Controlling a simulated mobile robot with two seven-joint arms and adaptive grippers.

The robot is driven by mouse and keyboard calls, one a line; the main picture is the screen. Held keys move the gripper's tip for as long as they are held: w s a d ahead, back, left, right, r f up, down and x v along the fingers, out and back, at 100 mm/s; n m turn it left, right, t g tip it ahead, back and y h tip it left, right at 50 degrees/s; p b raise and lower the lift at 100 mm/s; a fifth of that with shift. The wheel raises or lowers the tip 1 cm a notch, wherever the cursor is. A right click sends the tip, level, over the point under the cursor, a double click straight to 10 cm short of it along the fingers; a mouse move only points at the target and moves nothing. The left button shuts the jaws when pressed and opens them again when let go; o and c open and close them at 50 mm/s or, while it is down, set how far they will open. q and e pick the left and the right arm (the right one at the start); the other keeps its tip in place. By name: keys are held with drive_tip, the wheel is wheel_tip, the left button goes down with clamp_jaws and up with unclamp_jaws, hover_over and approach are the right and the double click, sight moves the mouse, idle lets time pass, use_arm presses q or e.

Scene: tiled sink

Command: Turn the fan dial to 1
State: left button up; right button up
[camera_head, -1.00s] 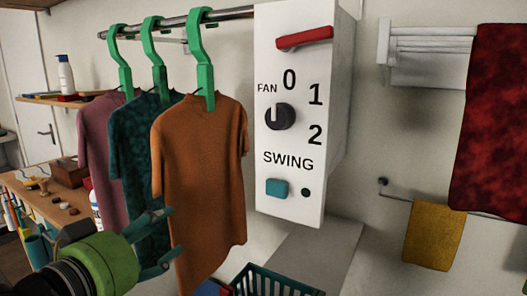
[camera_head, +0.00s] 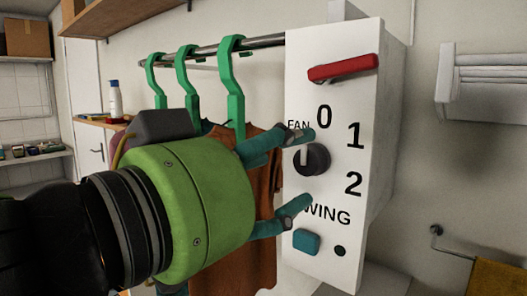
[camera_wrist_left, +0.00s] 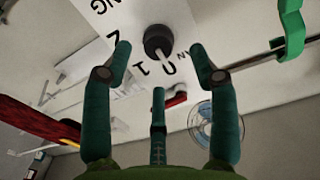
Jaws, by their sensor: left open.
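The dark round fan dial (camera_head: 311,159) is on the front of the white panel (camera_head: 355,75), beside the numbers 0, 1 and 2. Its pale mark points up, towards the 0. My left gripper (camera_head: 306,168) is open in front of the panel. One teal finger is above the dial and another below it. In the left wrist view the dial (camera_wrist_left: 157,40) lies between the tips of the two outer fingers, with the third finger further off. The fingers look apart from the dial. My right gripper is in neither view now.
A red lever (camera_head: 343,68) is above the numbers and a teal button (camera_head: 306,241) is below SWING. Shirts on green hangers (camera_head: 233,85) hang close behind my left gripper. A blue fan (camera_wrist_left: 205,125) shows in the left wrist view. A white rack (camera_head: 485,85) is at right.

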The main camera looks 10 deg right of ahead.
sight(305, 159)
use_arm(q)
drive_tip(key=p+x, duration=0.1)
drive_tip(key=x, duration=0.2)
drive_tip(key=shift+w+d+r, duration=0.1)
drive_tip(key=shift+w+d, duration=0.1)
drive_tip(key=shift+d, duration=0.1)
drive_tip(key=shift+w+d, duration=0.15)
drive_tip(key=shift+d, duration=0.05)
drive_tip(key=c, duration=1.1)
